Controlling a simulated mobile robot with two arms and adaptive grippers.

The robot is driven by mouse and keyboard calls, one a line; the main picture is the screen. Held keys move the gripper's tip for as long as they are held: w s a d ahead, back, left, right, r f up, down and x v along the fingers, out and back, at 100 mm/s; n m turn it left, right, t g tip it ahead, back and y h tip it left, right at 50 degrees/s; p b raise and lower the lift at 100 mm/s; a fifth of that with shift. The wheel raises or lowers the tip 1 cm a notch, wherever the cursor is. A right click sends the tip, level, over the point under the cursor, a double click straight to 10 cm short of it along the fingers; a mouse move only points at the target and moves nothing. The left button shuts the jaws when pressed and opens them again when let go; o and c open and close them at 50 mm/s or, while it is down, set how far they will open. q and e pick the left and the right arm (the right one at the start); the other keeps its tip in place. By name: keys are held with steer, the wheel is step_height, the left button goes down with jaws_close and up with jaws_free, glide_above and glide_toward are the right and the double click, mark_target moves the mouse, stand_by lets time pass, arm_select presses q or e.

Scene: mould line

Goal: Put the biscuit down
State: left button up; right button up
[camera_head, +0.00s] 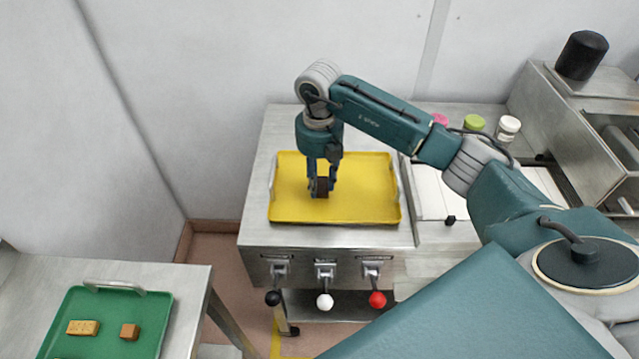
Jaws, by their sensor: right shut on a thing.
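My right gripper (320,193) points straight down over the yellow tray (375,190), left of the tray's middle. It is shut on the biscuit (321,187), a small dark brown piece that shows between the fingertips. The fingers cover part of the biscuit. I cannot tell whether its underside touches the tray. The rest of the yellow tray is bare. My left gripper is not in view.
A green tray (110,310) at the lower left holds a tan block (83,327) and a brown block (129,332). Levers with black, white (324,301) and red (377,299) knobs stick out of the metal bench front. Small jars (508,128) stand at the right.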

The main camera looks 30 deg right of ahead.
steer(key=shift+f, duration=0.95)
steer(key=shift+f, duration=0.2)
steer(key=o, duration=0.8)
